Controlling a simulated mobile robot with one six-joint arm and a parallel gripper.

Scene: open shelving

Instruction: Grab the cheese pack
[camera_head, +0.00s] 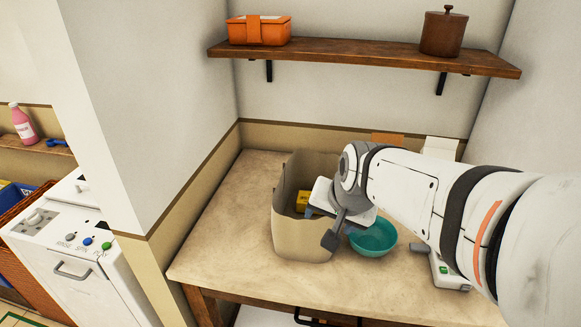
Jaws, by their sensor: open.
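A yellow pack (302,201), which may be the cheese pack, shows partly inside an open beige paper bag (301,237) on the counter. Only part of the pack is visible, and I cannot read its label. My gripper (320,226) is open at the right side of the bag, with its fingers over or in front of the bag's right wall. I cannot tell how far the fingers are from the pack. My gripper hides part of the bag.
A teal bowl (373,238) stands just right of the bag. A white device (447,272) lies farther right, partly behind my arm. A wooden shelf (350,55) above holds an orange box (259,31) and a brown canister (443,34). The counter (222,235) is clear at left.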

